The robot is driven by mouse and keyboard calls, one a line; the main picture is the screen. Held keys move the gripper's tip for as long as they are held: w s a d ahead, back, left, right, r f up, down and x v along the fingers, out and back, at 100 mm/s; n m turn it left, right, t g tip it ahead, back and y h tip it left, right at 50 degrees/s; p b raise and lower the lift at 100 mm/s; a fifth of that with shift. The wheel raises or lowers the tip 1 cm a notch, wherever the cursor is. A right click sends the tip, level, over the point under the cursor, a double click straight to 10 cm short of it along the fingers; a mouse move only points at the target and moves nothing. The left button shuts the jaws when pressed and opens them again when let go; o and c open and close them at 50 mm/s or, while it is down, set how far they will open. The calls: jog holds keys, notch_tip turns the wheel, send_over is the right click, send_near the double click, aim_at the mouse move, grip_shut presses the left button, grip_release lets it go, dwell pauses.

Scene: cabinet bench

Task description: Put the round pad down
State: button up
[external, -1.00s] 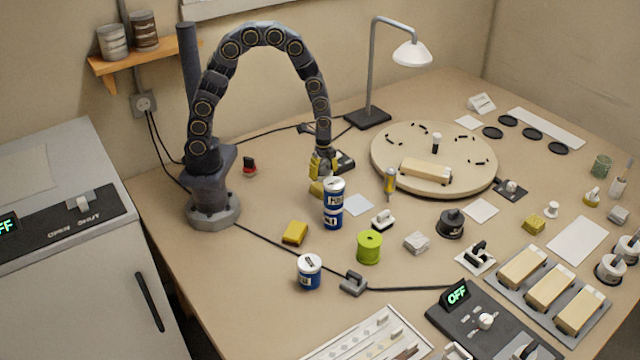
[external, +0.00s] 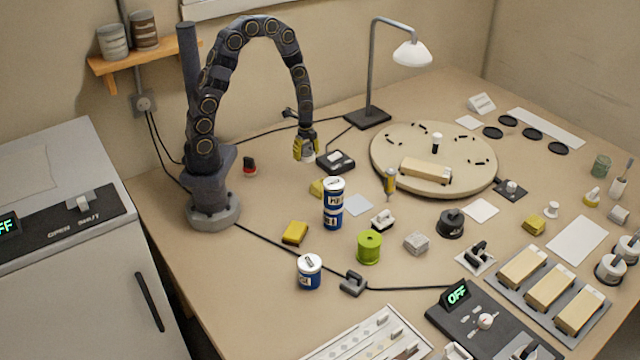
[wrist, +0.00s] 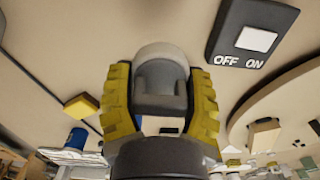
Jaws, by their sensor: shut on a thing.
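My gripper (external: 305,150) has yellow fingers and hangs over the back left of the bench, left of the lamp's switch box. In the wrist view my gripper (wrist: 160,100) is shut on a pale grey, rounded thing, which I take to be the round pad (wrist: 160,52). Its rounded edge shows beyond the fingertips. In the external view only a small pale part of the pad (external: 310,158) shows under the fingers. It appears to be above the bench top, but the exact gap cannot be told.
The switch box (external: 336,161), marked OFF and ON in the wrist view (wrist: 250,35), is close on the right. A red-and-black item (external: 249,166) lies left. Bare bench lies between it and my gripper.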

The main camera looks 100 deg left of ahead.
aim_at(301, 174)
jog(key=s+a, duration=0.1)
jog(key=s+a+f, duration=0.1)
jog(key=a+f, duration=0.1)
jog(key=a, duration=0.1)
jog(key=shift+s+f, duration=0.1)
jog(key=shift+s, duration=0.3)
jog(key=shift+w+f, duration=0.1)
jog(key=shift+f, duration=3.45)
jog(key=shift+f, duration=0.2)
jog(key=o, duration=0.9)
